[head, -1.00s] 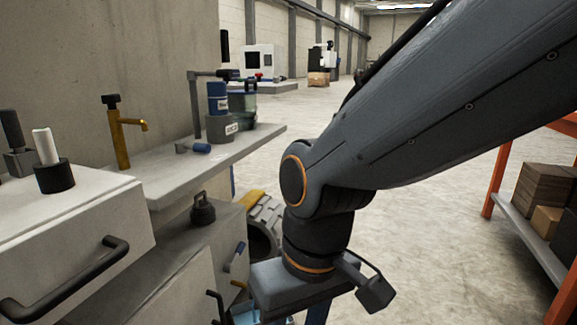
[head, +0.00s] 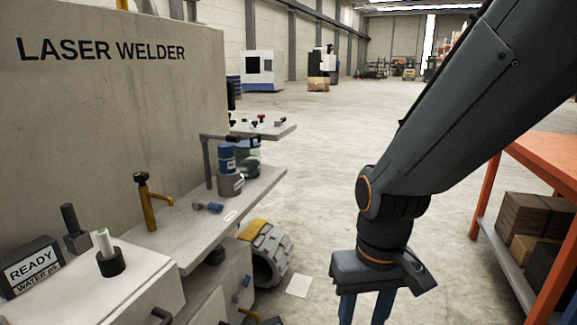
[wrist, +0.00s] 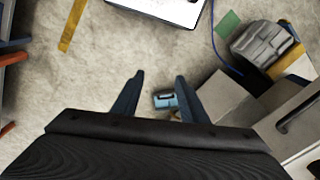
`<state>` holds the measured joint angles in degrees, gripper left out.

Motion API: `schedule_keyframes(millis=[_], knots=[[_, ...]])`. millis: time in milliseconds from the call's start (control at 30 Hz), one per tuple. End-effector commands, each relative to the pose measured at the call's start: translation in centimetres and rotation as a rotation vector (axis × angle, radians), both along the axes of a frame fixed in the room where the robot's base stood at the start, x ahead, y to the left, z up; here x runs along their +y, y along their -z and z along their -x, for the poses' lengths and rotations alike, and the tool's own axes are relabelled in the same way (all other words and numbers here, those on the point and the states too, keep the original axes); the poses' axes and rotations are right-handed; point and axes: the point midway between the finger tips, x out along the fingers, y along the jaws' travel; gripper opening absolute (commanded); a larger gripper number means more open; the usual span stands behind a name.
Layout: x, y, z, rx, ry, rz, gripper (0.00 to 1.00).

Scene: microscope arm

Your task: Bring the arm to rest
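My gripper (head: 366,312) hangs from my arm right of the laser welder's bench, over the floor, its fingers pointing down and cut off by the lower picture edge. In the wrist view my gripper (wrist: 159,78) has its two dark blue fingers apart and nothing clearly held. A small blue object (wrist: 164,99) shows between and beyond them, seemingly lower down. A dark post with a short horizontal arm (head: 208,160) stands on the bench shelf, apart from my gripper.
The grey shelf (head: 232,205) holds a brass tap (head: 149,203) and a blue can (head: 227,158). An orange rack (head: 492,195) stands right. Open floor lies ahead.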

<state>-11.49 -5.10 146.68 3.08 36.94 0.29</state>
Motion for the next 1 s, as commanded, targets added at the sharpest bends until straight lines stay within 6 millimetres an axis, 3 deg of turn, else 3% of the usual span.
schedule_keyframes(millis=[33,100,400,600,1000], knots=[[-0.8,-1.8,0.4,0.004,0.022,0.004,0.4],[-1.8,-3.0,0.6,0.007,0.047,0.009,0.4],[-5.6,-7.3,1.7,0.019,0.137,0.026,0.4],[-6.6,-8.2,2.0,0.023,0.16,0.031,0.4],[-6.6,-8.1,2.0,0.023,0.161,0.031,0.4]])
